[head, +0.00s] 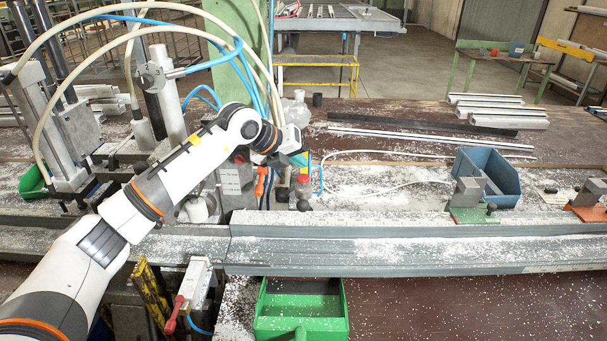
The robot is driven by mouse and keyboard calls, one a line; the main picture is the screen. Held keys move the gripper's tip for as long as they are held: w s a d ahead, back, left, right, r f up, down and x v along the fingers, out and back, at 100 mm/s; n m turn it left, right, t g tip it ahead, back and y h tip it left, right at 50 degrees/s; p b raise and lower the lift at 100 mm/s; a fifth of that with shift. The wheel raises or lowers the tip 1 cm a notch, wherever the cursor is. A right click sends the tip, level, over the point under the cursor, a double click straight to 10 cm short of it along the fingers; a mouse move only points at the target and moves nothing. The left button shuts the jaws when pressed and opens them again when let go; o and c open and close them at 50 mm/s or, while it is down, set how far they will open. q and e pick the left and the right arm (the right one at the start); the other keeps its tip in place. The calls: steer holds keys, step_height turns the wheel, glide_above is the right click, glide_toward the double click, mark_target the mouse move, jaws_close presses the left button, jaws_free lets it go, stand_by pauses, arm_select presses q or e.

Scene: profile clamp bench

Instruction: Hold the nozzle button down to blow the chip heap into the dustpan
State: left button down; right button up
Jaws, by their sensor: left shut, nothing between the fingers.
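A green dustpan (300,326) sits at the front below the grey rail, its open side toward the rail and its handle toward me. White chips (385,178) lie scattered over the bench behind the rail; I cannot single out one clear heap. A small red-topped part (304,180), possibly the nozzle button, stands behind the rail beside blue tubing. My left gripper (301,163) is shut and empty, just above this part; I cannot tell whether it touches it. The nozzle itself is not clearly visible. My right gripper is not in view.
The long grey rail (420,255) crosses the bench. A blue bin (503,178) stands behind it at right. Clamp posts and hoses crowd the left. A red-handled clamp (196,285) stands left of the dustpan. The brown bench front right (470,305) is free of large objects.

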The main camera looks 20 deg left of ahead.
mark_target(299, 179)
arm_select(q)
step_height(299, 179, up, 4)
steer(key=shift+r+p, duration=0.1)
steer(key=shift+p, duration=0.9)
